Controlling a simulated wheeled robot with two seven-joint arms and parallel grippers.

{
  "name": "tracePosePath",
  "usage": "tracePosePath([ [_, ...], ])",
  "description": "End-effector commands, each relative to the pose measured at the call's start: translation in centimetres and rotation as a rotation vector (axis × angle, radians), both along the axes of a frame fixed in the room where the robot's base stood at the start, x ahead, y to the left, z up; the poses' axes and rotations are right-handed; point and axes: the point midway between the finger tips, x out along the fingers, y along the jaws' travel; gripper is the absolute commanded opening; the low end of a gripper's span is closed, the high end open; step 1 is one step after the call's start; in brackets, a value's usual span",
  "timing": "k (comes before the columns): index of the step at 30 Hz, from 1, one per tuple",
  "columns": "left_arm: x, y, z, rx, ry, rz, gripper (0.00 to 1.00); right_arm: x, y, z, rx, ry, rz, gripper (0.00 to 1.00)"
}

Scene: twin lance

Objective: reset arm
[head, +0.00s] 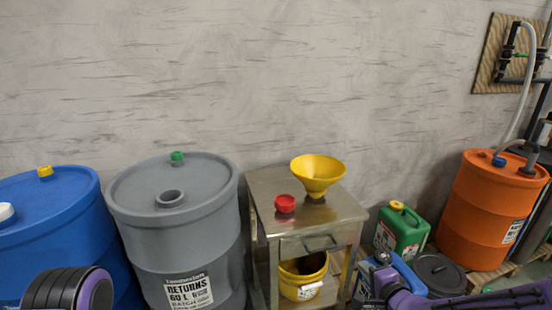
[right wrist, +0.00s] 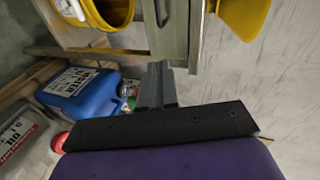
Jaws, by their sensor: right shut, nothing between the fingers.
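My right gripper (right wrist: 158,72) shows in the right wrist view with its dark fingers shut and nothing between them. It is in front of a leg of the metal stand. My right arm, purple, comes in at the lower right of the head view, in front of the blue canister (head: 402,272). At the lower left of the head view a purple and black part of my left arm shows. My left gripper is out of view.
The metal stand (head: 280,225) holds a yellow funnel (head: 318,172) and red cap (head: 285,204), with a yellow bucket (head: 303,275) below. Blue (head: 50,210), grey (head: 135,197) and orange (head: 488,205) drums and a green canister (head: 400,232) stand along the wall.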

Motion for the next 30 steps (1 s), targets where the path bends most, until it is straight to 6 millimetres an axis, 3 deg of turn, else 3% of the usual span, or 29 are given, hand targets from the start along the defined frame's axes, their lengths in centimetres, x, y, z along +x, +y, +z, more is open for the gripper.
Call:
tracePosePath([
  [5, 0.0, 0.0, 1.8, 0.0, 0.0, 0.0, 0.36, -7.8, 1.2, -7.8, -0.281, 0.312, 0.036, 0.0],
  [9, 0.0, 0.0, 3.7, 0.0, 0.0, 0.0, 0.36, -17.1, 0.4, -13.1, -0.545, 0.591, 0.125, 0.0],
  [12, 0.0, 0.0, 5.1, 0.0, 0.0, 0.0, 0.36, -24.6, -0.9, -15.0, -0.732, 0.776, 0.222, 0.0],
  [15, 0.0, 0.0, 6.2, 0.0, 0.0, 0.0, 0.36, -30.1, -1.8, -15.7, -0.855, 0.896, 0.325, 0.0],
  [18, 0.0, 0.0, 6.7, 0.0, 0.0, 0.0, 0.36, -32.9, -1.7, -16.2, -0.909, 0.942, 0.413, 0.0],
  [20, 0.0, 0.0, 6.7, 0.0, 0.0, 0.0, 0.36, -33.6, -1.6, -16.4, -0.911, 0.954, 0.431, 0.0],
  [30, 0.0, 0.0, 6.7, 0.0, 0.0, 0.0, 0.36, -33.7, -1.6, -16.5, -0.91, 0.957, 0.43, 0.0],
])
